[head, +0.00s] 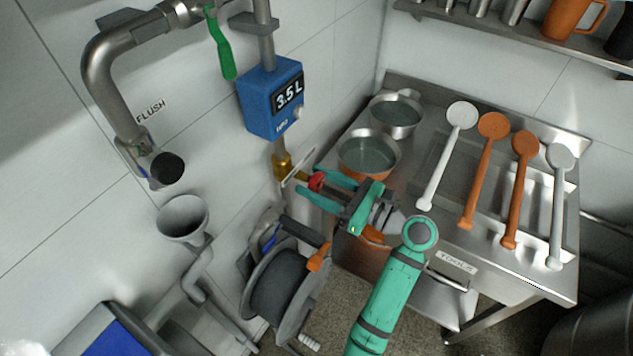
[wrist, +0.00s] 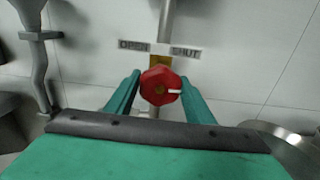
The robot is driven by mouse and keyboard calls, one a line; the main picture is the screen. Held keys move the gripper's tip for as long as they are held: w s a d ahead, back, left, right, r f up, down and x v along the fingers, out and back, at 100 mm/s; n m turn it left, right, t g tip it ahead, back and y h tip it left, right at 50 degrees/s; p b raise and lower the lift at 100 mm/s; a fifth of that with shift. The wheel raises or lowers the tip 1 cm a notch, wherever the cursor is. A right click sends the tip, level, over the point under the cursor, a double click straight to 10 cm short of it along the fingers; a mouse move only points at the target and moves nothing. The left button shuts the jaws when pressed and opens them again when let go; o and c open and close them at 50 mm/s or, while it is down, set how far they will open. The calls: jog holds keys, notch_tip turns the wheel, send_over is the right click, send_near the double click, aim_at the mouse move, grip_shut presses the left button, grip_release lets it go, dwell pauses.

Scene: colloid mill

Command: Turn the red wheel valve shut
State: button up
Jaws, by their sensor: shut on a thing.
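The red wheel valve (wrist: 161,86) sits on a brass fitting on the pipe at the wall. It also shows in the head view (head: 316,181), partly covered by my gripper's fingers. My gripper (wrist: 160,95) has one green finger on each side of the wheel and is shut on it. In the wrist view, the labels OPEN (wrist: 133,45) and SHUT (wrist: 186,52) are on the wall behind, left and right of the pipe. A white mark on the wheel points right, a little below the SHUT label. In the head view my gripper (head: 322,188) reaches in from the right.
A blue meter (head: 272,98) reading 3.5 L is above the valve. A hose reel (head: 283,283) is below, and a funnel (head: 183,218) is left. A steel table (head: 462,238) with two pans, one a copper-toned pan (head: 368,155), and several ladles stands close on the right.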

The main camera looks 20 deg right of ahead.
jog(key=shift+f, duration=0.1)
jog(key=o, duration=1)
jog(key=shift+d, duration=0.1)
jog(key=v, duration=1)
jog(key=shift+s+d, duration=0.2)
jog(key=shift+s, duration=0.15)
